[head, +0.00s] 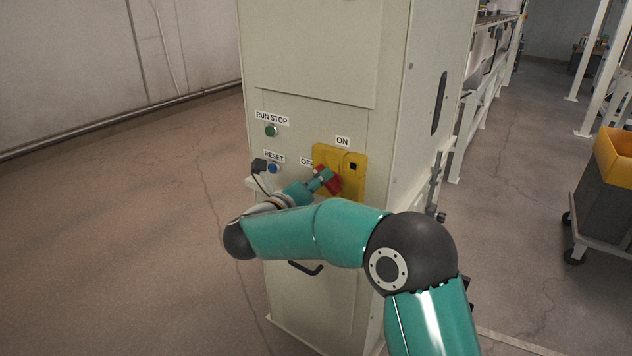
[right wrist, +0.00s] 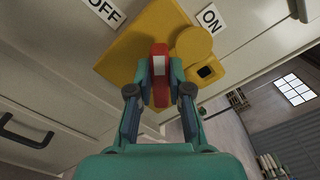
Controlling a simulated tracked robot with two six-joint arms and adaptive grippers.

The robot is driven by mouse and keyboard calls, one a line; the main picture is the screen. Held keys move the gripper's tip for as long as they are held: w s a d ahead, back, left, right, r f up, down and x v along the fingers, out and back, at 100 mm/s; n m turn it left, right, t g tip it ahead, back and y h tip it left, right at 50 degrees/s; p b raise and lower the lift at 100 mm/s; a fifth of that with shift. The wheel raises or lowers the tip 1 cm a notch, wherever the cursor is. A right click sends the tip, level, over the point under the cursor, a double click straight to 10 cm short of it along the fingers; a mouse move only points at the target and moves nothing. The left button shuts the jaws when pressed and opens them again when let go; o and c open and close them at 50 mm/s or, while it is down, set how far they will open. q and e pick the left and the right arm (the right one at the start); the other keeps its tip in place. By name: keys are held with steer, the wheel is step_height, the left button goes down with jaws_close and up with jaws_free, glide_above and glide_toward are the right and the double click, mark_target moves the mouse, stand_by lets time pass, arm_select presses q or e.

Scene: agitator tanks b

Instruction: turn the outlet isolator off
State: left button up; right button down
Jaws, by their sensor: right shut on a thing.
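The outlet isolator's red handle (head: 335,184) sits on a yellow plate (head: 354,182) on the front of the pale cabinet. An ON label (head: 342,141) is above the plate and an OFF label (head: 306,161) is at its left. In the head view the handle looks slanted, its upper end toward the upper left. My right gripper (head: 322,178) is at the plate, partly hiding the handle. In the right wrist view its fingers close on both sides of the red handle (right wrist: 160,92), which has a white mark. My left gripper is in neither view.
A green RUN STOP button (head: 271,131) and a blue RESET button (head: 273,168) are left of the plate. A black pull handle (head: 305,268) is below. A cart with a yellow bin (head: 614,158) stands at right. The floor at left is clear.

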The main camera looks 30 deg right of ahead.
steer(key=n+p, duration=0.1)
steer(key=n, duration=0.1)
steer(key=n+p, duration=0.1)
steer(key=n, duration=0.2)
steer(key=f+n+p, duration=0.1)
steer(key=n, duration=0.1)
steer(key=shift+d+n, duration=0.2)
steer(key=shift+n, duration=0.1)
steer(key=shift+f, duration=0.1)
stand_by(0.3)
steer(key=c, duration=1.1)
jaws_free()
steer(key=shift+w, duration=0.1)
steer(key=shift+a, duration=0.1)
